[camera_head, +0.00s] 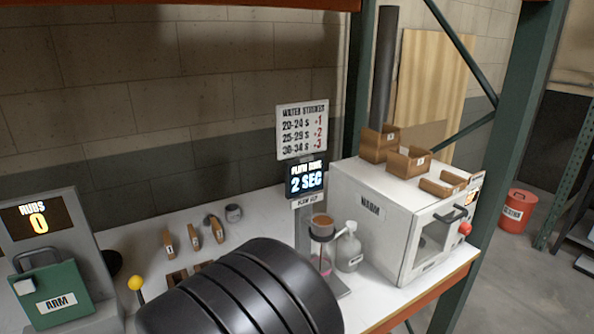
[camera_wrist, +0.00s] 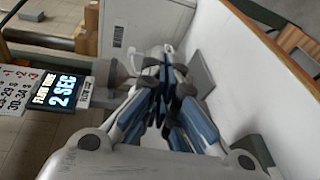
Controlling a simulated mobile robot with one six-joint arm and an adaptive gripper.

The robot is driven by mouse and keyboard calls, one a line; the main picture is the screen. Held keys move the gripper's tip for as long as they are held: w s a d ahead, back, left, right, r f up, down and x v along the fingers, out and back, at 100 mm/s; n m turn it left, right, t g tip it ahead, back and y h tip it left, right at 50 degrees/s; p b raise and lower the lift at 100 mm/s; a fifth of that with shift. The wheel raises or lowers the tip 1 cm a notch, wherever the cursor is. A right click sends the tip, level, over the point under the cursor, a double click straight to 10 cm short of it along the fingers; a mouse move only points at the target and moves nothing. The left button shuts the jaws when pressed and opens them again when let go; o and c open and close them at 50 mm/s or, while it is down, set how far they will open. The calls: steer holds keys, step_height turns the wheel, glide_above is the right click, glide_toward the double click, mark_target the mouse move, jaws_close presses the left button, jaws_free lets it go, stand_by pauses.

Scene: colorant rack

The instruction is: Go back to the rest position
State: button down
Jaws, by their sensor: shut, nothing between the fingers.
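My gripper (camera_wrist: 168,100) shows in the wrist view with its blue-padded fingers drawn together, shut and empty. It points toward a white surface and a pale box-like unit. In the head view a dark ribbed part of my arm fills the bottom middle and hides part of the white bench (camera_head: 150,222); my gripper cannot be made out there. The "2 SEC" display (camera_head: 306,176) stands behind the arm and also shows at the left of the wrist view (camera_wrist: 62,92).
A white oven-like box (camera_head: 375,212) with cardboard trays (camera_head: 408,160) on top stands at the right. A grey spray bottle (camera_head: 348,250) and a stand with a brown cup (camera_head: 322,222) are close beside the arm. A machine with a green panel (camera_head: 55,290) is at the left.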

steer(key=s+d+r+m+g+y, duration=0.1)
steer(key=s+d+r+m+g, duration=0.15)
steer(key=s+d+g, duration=0.4)
steer(key=s+d+r+m+g+y, duration=0.1)
steer(key=s+d+r+m+g, duration=0.2)
steer(key=d, duration=0.7)
steer(key=s+a+r+m+t+y, duration=0.1)
steer(key=s+m+y, duration=0.1)
steer(key=s+y, duration=0.2)
steer(key=s+a+m+t+y, duration=0.1)
steer(key=s+m+t+y, duration=0.1)
steer(key=s+y, duration=0.3)
steer(key=s, duration=0.4)
steer(key=shift+a+r, duration=0.35)
